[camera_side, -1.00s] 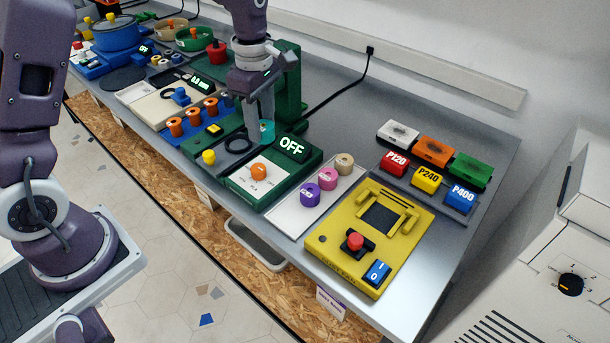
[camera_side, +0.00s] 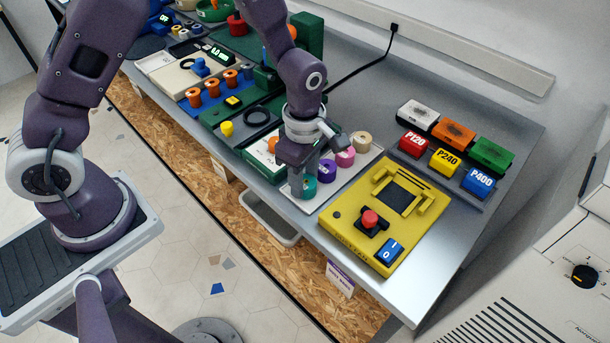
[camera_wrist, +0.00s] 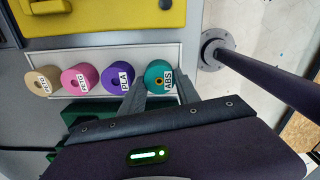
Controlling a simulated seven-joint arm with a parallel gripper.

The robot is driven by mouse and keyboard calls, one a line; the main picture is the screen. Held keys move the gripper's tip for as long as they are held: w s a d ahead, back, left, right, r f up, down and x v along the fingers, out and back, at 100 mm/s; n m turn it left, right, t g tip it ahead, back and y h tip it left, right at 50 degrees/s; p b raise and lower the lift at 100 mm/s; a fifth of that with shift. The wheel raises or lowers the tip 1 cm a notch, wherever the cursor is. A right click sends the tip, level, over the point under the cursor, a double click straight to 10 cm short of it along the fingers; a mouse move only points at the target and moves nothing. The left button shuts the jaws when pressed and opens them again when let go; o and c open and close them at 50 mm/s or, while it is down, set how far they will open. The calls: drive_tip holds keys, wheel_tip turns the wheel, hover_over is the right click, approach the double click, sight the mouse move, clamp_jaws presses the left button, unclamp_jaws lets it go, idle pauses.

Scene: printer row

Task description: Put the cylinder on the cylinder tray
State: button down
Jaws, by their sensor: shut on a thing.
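The teal cylinder marked ABS (camera_wrist: 161,77) is between the fingers of my gripper (camera_wrist: 158,88) in the wrist view. In the side view my gripper (camera_side: 304,182) is shut on the teal cylinder (camera_side: 310,188), over the near left end of the white cylinder tray (camera_side: 312,210). In the wrist view the cylinder lies over the right end of the tray (camera_wrist: 110,53). I cannot tell whether its base touches the tray. A purple cylinder (camera_side: 326,171), a pink cylinder (camera_side: 345,157) and a tan cylinder (camera_side: 361,141) stand in a row on the tray.
A yellow machine (camera_side: 352,222) with a red button stands right of the tray. The green printer base (camera_side: 256,158) is on its left, partly hidden by my gripper. Coloured blocks (camera_side: 453,132) stand at the back right. The table's front edge is close to the tray.

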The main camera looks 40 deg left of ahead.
drive_tip(key=shift+f, duration=0.1)
drive_tip(key=c, duration=1.2)
unclamp_jaws()
drive_tip(key=shift+o, duration=0.2)
wheel_tip(320, 180, up, 12)
drive_tip(key=shift+r, duration=0.25)
drive_tip(key=s+a+r+m+t, duration=0.3)
drive_tip(key=s+a+r+m, duration=0.2)
drive_tip(key=s+r+m, duration=0.6)
drive_tip(key=s+a+r+m+t, duration=0.2)
drive_tip(key=s+a+m, duration=0.1)
drive_tip(key=s+m, duration=0.4)
drive_tip(key=shift+s+r+m+t, duration=0.3)
drive_tip(key=shift+s+m, duration=0.1)
drive_tip(key=shift+m, duration=0.7)
